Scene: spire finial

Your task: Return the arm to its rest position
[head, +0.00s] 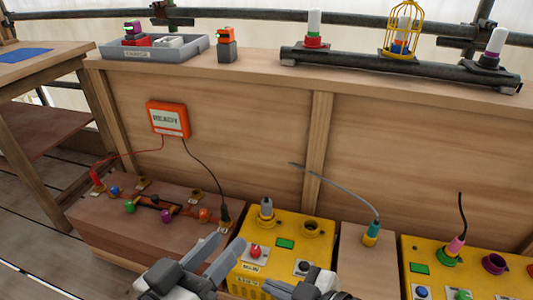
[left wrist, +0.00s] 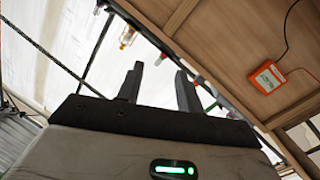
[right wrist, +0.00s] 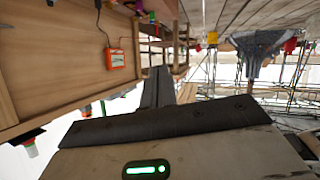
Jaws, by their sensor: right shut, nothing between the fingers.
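My left gripper (head: 226,254) is low in the middle of the head view, over the gap between the brown box and the yellow MAIN box. Its two fingers stand apart with nothing between them in the left wrist view (left wrist: 158,78). My right gripper (head: 300,287) is at the bottom edge of the head view, in front of the yellow MAIN box (head: 312,247), and partly cut off. In the right wrist view its fingers (right wrist: 165,80) are together and empty. Neither gripper visibly holds anything.
An orange READY meter (head: 169,119) hangs there. A grey tray (head: 192,52) and a pipe rack (head: 400,70) stand on the ledge.

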